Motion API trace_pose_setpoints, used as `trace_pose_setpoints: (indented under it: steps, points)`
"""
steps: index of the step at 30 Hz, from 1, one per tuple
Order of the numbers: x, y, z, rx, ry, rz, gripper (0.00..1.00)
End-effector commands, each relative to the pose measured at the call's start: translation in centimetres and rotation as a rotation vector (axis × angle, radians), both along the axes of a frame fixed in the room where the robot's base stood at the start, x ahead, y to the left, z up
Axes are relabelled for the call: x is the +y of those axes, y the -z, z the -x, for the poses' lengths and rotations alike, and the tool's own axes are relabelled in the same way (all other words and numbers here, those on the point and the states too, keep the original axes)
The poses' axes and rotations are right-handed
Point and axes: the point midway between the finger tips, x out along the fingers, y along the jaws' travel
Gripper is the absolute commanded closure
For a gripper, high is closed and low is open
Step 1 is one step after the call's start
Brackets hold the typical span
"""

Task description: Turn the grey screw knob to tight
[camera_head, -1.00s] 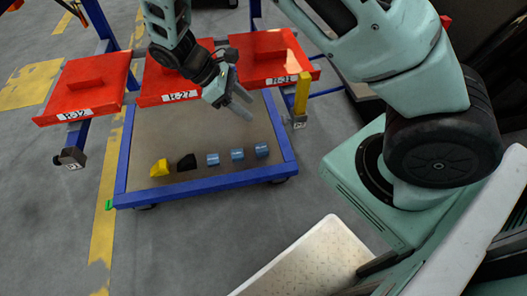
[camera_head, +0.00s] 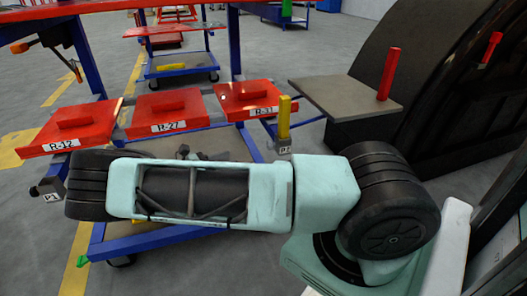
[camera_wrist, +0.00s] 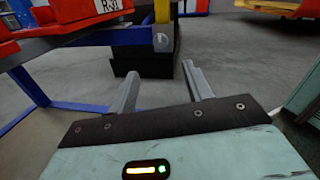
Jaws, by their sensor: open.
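Two grey screw knobs show in the head view. The right knob (camera_head: 284,146) is at the foot of a yellow post (camera_head: 284,116), marked P2. In the wrist view, a grey knob (camera_wrist: 161,42) under a yellow post lies ahead, beyond the fingertips and roughly between them. My gripper (camera_wrist: 160,70) is open and empty, its two grey fingers apart from the knob. In the head view my gripper is hidden behind my arm.
A blue-framed cart (camera_head: 165,238) stands below, partly covered by my arm. A grey board with a red post (camera_head: 388,75) is at right. Grey floor is open at lower left.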

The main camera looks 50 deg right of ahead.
Motion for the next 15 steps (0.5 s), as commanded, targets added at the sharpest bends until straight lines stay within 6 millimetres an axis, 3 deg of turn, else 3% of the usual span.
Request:
trace_pose_setpoints:
  steps: [15]
  points:
    - [-10.0, 0.2, 4.0, 0.0, 0.004, 0.001, 0.5]
